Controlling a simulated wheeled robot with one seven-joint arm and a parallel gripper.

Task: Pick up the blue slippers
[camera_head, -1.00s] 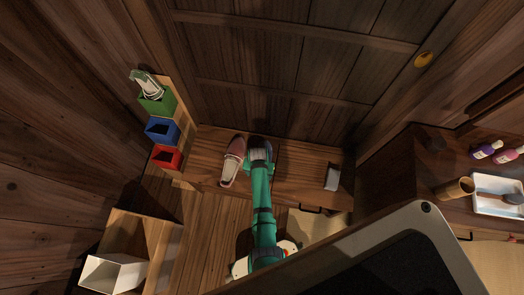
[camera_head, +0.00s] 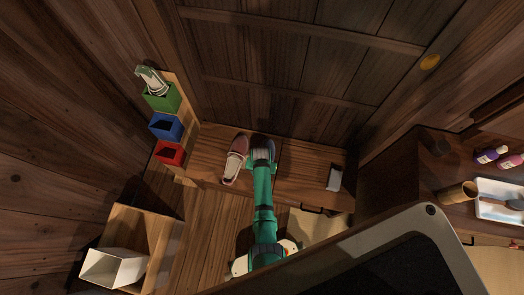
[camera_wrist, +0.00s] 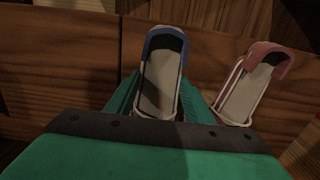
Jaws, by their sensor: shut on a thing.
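A blue slipper (camera_wrist: 164,75) lies between the fingers of my gripper (camera_wrist: 160,105) in the wrist view, its blue toe pointing away. My gripper is shut on it, one finger on each side. In the head view the blue slipper (camera_head: 263,141) shows just beyond the end of my gripper (camera_head: 261,158). Only one blue slipper is clearly seen. A pink slipper (camera_head: 235,160) lies beside it on the left in the head view. In the wrist view the pink slipper (camera_wrist: 255,83) is on the right, apart from the gripper.
The slippers are by a wooden ledge (camera_head: 300,165) below a plank wall. Green (camera_head: 162,100), blue (camera_head: 166,128) and red (camera_head: 170,153) boxes stand at the left. A small grey object (camera_head: 334,178) is on the right of the ledge. A white bin (camera_head: 112,268) stands lower left.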

